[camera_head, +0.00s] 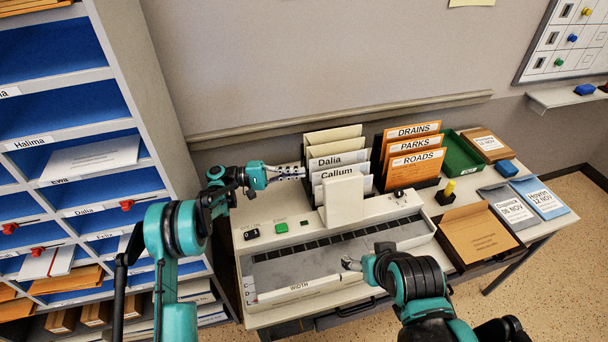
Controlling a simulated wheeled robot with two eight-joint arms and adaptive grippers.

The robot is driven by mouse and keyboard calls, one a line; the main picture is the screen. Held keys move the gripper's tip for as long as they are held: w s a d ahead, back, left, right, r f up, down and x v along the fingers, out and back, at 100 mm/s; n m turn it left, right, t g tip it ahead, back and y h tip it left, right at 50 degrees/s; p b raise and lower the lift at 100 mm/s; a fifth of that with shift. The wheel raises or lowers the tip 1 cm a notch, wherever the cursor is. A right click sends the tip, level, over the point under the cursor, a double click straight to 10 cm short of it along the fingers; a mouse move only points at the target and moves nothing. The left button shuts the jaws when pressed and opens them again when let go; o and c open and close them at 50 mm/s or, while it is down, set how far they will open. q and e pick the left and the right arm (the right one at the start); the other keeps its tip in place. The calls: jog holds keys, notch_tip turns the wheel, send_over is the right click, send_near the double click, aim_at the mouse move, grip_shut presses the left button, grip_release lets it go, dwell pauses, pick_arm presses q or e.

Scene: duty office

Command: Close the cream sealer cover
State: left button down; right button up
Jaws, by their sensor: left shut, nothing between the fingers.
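The cream sealer (345,285) sits on the desk, with a long grey bed exposed and a "WIDTH" label on its front. A cream upright piece (343,203) rises at its back edge, in front of the name cards; it looks like part of the raised cover, but I cannot tell for sure. My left gripper (291,173) is shut and empty, behind the sealer's left part and left of the upright piece, close to the "Callum" card. My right gripper (350,264) is low over the front part of the grey bed; its fingers are too small to read.
A green button (281,227) is on the sealer's left. Behind stand the name cards (338,162) and orange folders (412,150). A green tray (460,155), brown envelope (477,232) and dated cards (540,199) lie right. Blue pigeonhole shelves (75,100) flank the left.

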pick_arm(q)
jog(key=s+d+r+b, duration=0.1)
jog(key=s+d, duration=0.3)
jog(key=d, duration=0.4)
jog(key=shift+d+r+b, duration=0.3)
jog(key=shift+d+b, duration=0.1)
jog(key=shift+b, duration=0.5)
pick_arm(e)
notch_tip(320, 180, down, 3)
jog(key=shift+f, duration=0.1)
pick_arm(q)
jog(key=shift+s, duration=0.1)
